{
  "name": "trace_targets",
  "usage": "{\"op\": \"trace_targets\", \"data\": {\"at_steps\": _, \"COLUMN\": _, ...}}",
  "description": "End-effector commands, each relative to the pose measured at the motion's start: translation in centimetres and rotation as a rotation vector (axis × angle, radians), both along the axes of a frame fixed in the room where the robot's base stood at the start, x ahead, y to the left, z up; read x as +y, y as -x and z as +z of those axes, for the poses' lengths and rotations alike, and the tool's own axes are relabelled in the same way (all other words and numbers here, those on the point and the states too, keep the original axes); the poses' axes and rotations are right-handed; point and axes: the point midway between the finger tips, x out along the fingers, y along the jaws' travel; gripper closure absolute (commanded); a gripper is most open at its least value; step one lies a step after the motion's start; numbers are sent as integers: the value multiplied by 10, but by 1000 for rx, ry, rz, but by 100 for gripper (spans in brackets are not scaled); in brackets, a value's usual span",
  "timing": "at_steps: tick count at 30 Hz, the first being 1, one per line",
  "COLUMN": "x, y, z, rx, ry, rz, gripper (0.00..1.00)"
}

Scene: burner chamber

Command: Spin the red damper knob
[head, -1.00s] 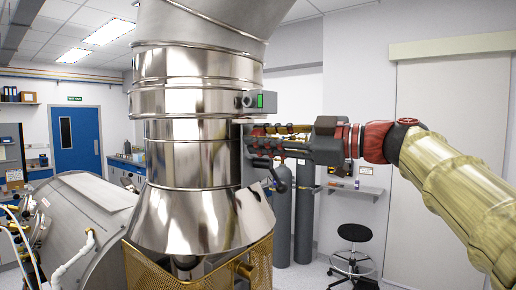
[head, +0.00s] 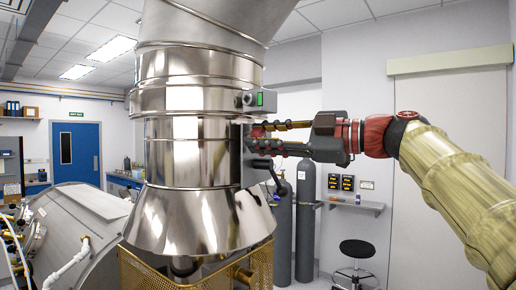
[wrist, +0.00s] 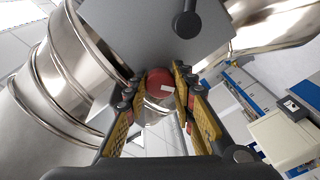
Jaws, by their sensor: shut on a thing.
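The red damper knob (wrist: 158,80) is a round red disc with a small pale mark, seen between my finger pads in the wrist view. It sits by a grey plate (wrist: 150,25) on the side of the shiny metal duct (head: 190,150). My gripper (wrist: 158,88) is shut on the knob, with one finger on each side of it. In the head view my gripper (head: 252,138) reaches in from the right to the duct's plate. There the fingers and the plate largely hide the knob.
A black lever (head: 268,170) hangs from the plate just below my gripper. A grey box with a green panel (head: 260,99) is above it. Grey gas cylinders (head: 305,220) and a black stool (head: 355,250) stand behind. Perforated brass guarding (head: 150,272) surrounds the duct's base.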

Motion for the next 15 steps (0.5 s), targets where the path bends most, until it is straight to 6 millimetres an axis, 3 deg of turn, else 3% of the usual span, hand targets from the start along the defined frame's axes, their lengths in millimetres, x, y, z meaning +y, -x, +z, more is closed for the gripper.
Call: {"op": "trace_targets", "data": {"at_steps": 15, "x": 0, "y": 0, "z": -4, "rx": -252, "ry": 135, "rz": 1, "gripper": 100}}
